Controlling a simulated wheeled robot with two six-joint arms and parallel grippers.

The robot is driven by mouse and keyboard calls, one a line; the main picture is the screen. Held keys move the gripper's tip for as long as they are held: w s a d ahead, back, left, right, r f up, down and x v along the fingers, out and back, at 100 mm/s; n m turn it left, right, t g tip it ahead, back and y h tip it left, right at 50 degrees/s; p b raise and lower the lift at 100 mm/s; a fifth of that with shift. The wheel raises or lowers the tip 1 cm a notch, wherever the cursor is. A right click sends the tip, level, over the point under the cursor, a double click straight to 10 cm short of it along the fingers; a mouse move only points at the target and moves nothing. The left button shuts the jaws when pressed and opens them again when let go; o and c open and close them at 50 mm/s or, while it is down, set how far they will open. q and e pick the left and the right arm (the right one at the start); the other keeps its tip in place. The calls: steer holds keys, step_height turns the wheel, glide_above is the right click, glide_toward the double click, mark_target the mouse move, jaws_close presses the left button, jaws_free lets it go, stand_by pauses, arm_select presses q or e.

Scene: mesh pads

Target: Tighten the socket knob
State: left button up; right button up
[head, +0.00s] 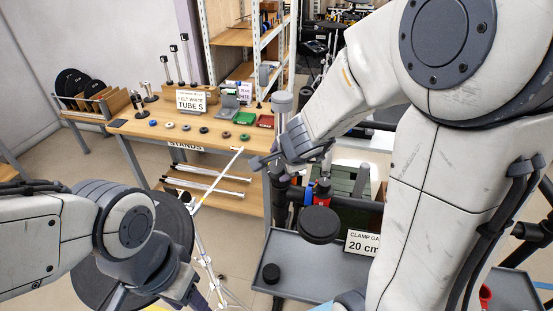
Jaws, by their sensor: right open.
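My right gripper (260,161) is open at mid-picture, its fingers pointing left near the top of a slim white pole (217,179). I see nothing between its fingers. The pole belongs to a light stand (206,262) and leans to the right. I cannot clearly pick out the socket knob; it may be too small or hidden by the gripper. My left gripper (188,292) is low at the left, in front of a large black disc (177,222); its fingertips are cut off or unclear.
A wooden workbench (140,131) with small coloured rings and a "TUBE S" sign (191,101) stands behind. A grey tray (310,283) with a small black cylinder (271,273) lies below my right gripper. A round black pad (319,224) and a red clamp part (322,191) are above the tray.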

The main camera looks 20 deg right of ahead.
arm_select(q)
step_height(320, 180, up, 5)
steer(key=p, duration=0.3)
steer(key=shift+p, duration=0.35)
arm_select(e)
steer(key=v, duration=0.6)
steer(key=shift+s+r, duration=0.15)
steer(key=shift+r, duration=0.15)
